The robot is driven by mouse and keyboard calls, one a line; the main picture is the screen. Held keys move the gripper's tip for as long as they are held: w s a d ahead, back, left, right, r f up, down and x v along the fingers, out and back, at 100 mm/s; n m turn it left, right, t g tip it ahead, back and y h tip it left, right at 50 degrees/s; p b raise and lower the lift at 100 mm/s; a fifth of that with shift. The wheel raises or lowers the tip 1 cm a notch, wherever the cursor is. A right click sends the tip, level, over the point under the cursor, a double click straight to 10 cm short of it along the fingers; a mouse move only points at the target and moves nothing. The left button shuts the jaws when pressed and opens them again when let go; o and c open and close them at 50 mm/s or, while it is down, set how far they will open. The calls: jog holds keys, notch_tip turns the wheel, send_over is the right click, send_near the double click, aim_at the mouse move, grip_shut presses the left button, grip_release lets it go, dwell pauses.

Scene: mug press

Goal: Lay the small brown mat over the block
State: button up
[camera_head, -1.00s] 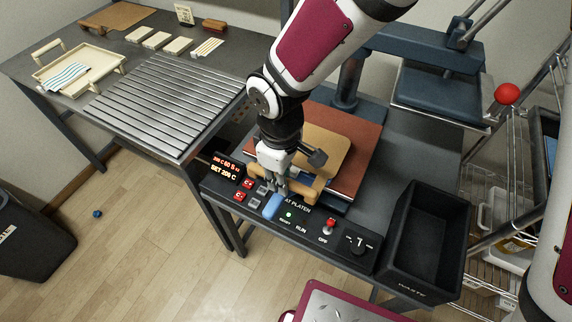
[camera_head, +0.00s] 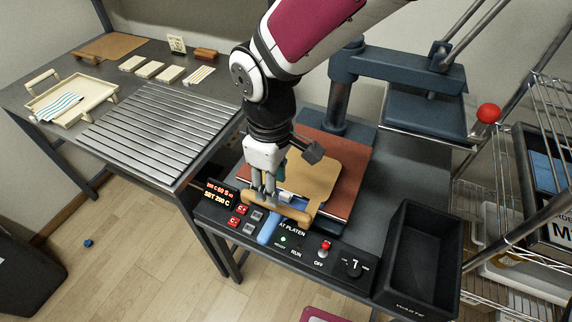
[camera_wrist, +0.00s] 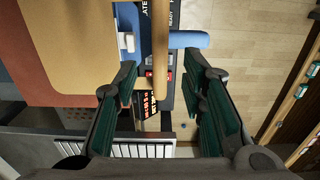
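The tan-brown mat (camera_head: 316,172) lies on the reddish platen of the press, with a wooden bar (camera_head: 297,213) along its front edge. It also fills the upper left of the wrist view (camera_wrist: 72,40). A blue piece, perhaps the block, shows between mat and bar in the wrist view (camera_wrist: 110,14); its blue handle (camera_head: 268,231) sticks out in front. The mat hides anything beneath it. My gripper (camera_head: 265,197) is at the bar's left part. In the wrist view its padded fingers (camera_wrist: 168,105) are apart, with the bar between them and no contact visible.
The press's blue upper plate (camera_head: 424,112) stands raised at the back right. A black bin (camera_head: 425,255) stands right of the control panel (camera_head: 300,255). On the left table are a slatted rack (camera_head: 160,128), a cream tray (camera_head: 72,90) and another brown sheet (camera_head: 112,46).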

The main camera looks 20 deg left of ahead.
notch_tip(320, 180, up, 4)
jog(key=shift+r, duration=0.15)
jog(key=w+d+r+m+t, duration=0.1)
jog(key=d+r+m, duration=0.35)
jog(key=d, duration=0.65)
jog(key=w+d+r+m+t, duration=0.1)
jog(key=d+r+m, duration=0.4)
jog(key=d, duration=0.6)
jog(key=s+d+r+m+t, duration=0.1)
jog(key=s+d+r+m, duration=0.1)
jog(key=s+d+m, duration=0.5)
jog(key=s+d, duration=0.3)
jog(key=d, duration=0.2)
jog(key=shift+s+d+r+m, duration=0.2)
jog(key=shift+s+d+m, duration=0.05)
jog(key=shift+s+m, duration=0.1)
jog(key=shift+r, duration=0.1)
